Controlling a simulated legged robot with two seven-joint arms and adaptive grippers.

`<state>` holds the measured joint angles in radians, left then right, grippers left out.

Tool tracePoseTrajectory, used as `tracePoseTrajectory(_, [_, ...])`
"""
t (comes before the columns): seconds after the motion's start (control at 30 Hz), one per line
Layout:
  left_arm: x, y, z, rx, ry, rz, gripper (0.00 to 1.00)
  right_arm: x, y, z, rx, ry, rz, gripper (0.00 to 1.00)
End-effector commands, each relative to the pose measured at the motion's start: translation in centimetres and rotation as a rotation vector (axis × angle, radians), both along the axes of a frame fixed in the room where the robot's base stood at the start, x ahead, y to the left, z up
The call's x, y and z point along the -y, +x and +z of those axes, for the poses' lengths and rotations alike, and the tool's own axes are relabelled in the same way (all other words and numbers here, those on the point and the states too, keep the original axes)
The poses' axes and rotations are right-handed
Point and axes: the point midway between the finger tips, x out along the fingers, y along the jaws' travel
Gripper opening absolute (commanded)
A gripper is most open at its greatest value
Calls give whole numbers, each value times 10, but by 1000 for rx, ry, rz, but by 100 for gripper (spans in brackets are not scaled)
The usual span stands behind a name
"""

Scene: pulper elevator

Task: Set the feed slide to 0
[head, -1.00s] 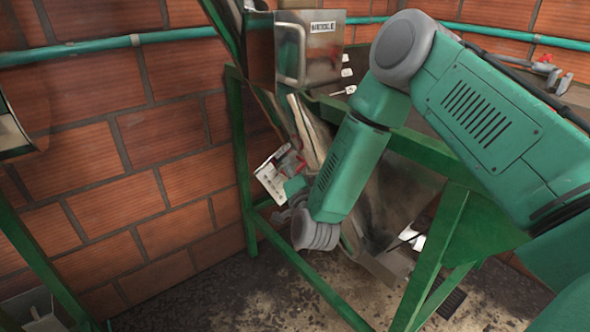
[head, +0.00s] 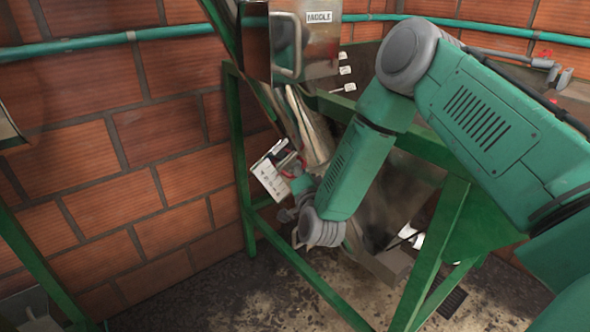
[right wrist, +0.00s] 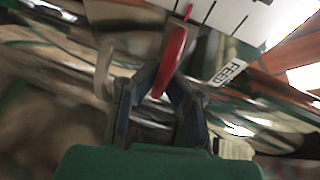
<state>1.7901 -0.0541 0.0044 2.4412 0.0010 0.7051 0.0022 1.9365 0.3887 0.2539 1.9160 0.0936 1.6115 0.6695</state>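The feed slide's white scale plate (head: 268,181) is by the green frame post in the head view, tilted. In the right wrist view, the plate (right wrist: 232,12) with dark tick marks and a red pointer line is at the top. A FEED label (right wrist: 230,72) is below it. A red handle (right wrist: 172,62) stands in front of my right gripper (right wrist: 160,85). Its dark fingers lean in toward the handle's lower end, and I cannot tell if they grip it. In the head view my right gripper (head: 294,172) is small beside the plate. My left gripper is out of view.
Green frame bars (head: 238,150) surround the work area. A brick wall (head: 100,200) with a teal pipe (head: 90,45) is at left.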

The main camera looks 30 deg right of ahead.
Motion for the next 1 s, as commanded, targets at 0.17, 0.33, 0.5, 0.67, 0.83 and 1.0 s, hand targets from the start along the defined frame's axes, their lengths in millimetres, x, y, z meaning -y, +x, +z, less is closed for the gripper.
tracePoseTrajectory(0.17, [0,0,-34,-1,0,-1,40,15,-4,-58,-33,8,12,0])
tracePoseTrajectory(0.33, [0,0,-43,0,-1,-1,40,23,-4,-73,-32,6,14,0])
tracePoseTrajectory(0.5, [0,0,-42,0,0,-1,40,25,-3,-73,-33,4,11,0])
tracePoseTrajectory(0.67, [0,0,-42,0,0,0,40,26,-3,-73,-33,6,12,0])
tracePoseTrajectory(0.83, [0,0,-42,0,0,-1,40,28,-3,-73,-30,7,10,31])
tracePoseTrajectory(1.0, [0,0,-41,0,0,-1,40,29,-2,-70,-23,6,7,31])
